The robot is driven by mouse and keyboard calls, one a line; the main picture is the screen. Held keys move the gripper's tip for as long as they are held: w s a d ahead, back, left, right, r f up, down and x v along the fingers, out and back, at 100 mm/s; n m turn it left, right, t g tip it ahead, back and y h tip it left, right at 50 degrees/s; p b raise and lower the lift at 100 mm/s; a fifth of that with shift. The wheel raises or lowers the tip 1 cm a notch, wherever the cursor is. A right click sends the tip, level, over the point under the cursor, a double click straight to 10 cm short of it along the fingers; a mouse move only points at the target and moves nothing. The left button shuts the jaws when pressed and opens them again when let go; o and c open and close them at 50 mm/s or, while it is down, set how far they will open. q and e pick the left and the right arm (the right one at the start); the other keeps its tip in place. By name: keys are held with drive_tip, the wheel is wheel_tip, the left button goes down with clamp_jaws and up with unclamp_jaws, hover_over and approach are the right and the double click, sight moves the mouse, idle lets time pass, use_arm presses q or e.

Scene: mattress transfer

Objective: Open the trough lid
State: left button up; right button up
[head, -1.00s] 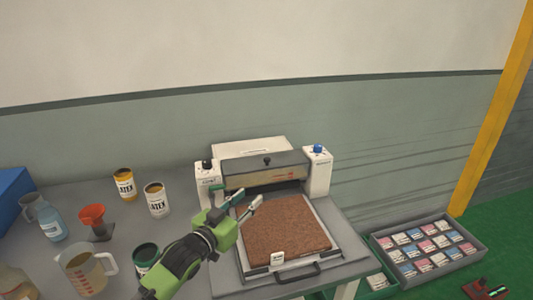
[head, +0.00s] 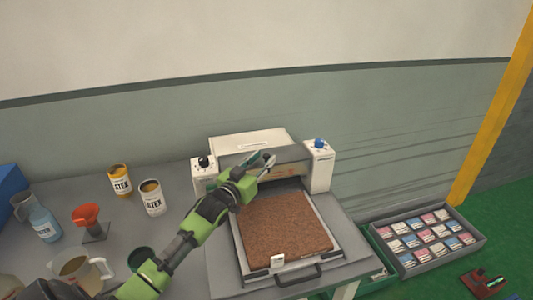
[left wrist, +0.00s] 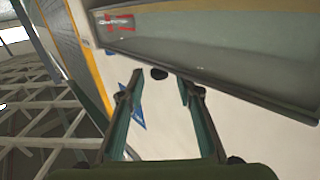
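The white machine stands against the wall with its grey trough lid (head: 291,155) across the front top, between two side posts. The lid looks closed, though my left gripper covers part of it in the head view. My left gripper (head: 264,158) is over the lid's middle. Its two fingers are apart. In the left wrist view a small black knob (left wrist: 159,73) shows between the fingertips of the left gripper (left wrist: 161,77), with gaps on both sides. The knob is hidden in the head view. My right gripper is not in view.
A brown slab (head: 285,225) lies on the machine's front tray. Two labelled cans (head: 152,198), a red funnel (head: 86,215), a blue bottle (head: 44,222) and a clear jug (head: 80,270) stand on the table at left. A grey crate of packets (head: 405,263) sits at right.

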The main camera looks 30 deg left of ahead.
sight(267, 154)
use_arm(q)
drive_tip(key=shift+w+r, duration=0.1)
drive_tip(key=shift+w, duration=0.95)
drive_tip(key=shift+w+a, duration=0.1)
drive_tip(key=shift+w, duration=0.3)
clamp_jaws()
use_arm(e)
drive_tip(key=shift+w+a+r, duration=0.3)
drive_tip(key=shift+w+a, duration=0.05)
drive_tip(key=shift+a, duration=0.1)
